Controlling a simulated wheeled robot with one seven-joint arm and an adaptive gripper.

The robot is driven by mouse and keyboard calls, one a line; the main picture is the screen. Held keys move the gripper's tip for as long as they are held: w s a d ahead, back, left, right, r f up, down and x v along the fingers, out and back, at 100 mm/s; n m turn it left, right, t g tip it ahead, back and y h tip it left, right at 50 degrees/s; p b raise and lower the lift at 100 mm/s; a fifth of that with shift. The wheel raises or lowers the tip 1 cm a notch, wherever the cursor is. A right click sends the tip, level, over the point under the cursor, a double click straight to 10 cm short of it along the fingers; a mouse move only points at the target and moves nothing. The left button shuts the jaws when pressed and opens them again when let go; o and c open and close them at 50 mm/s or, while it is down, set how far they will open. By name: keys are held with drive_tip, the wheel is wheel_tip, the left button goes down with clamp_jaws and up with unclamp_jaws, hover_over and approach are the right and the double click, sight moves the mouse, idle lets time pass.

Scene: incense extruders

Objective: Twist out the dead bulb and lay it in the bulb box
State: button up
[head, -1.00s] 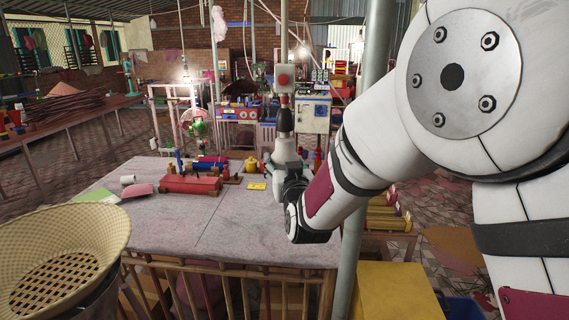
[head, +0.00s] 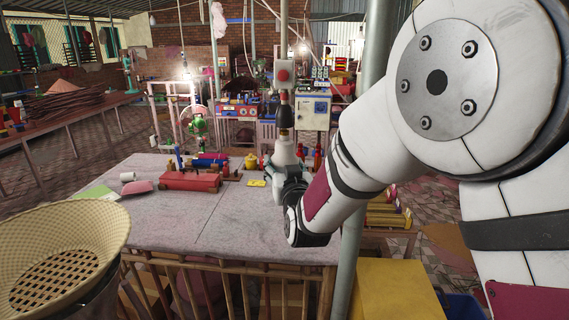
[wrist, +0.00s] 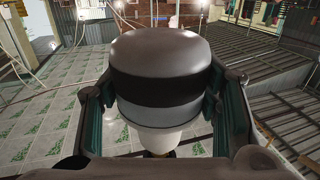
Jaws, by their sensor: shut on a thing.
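The dead bulb (head: 284,151) is pale and hangs upright below the dark lamp holder (head: 285,115) at the end of a hanging fitting. A brass-coloured base (head: 284,132) shows between bulb and holder; I cannot tell whether they still touch. In the wrist view the bulb (wrist: 160,52) is large, with a grey dome, a dark band and a pale neck. My gripper (head: 284,167) is shut on it, with a finger on each side in the wrist view (wrist: 164,104). I cannot make out which thing is the bulb box.
The grey cloth-covered table (head: 240,220) is clear in front. A red extruder (head: 190,181), a yellow pot (head: 251,162) and a yellow card (head: 256,183) are on it. A grey post (head: 355,210) stands close to my arm. A woven basket (head: 105,225) is at the left.

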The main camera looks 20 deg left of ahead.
drive_tip(key=shift+f, duration=1.85)
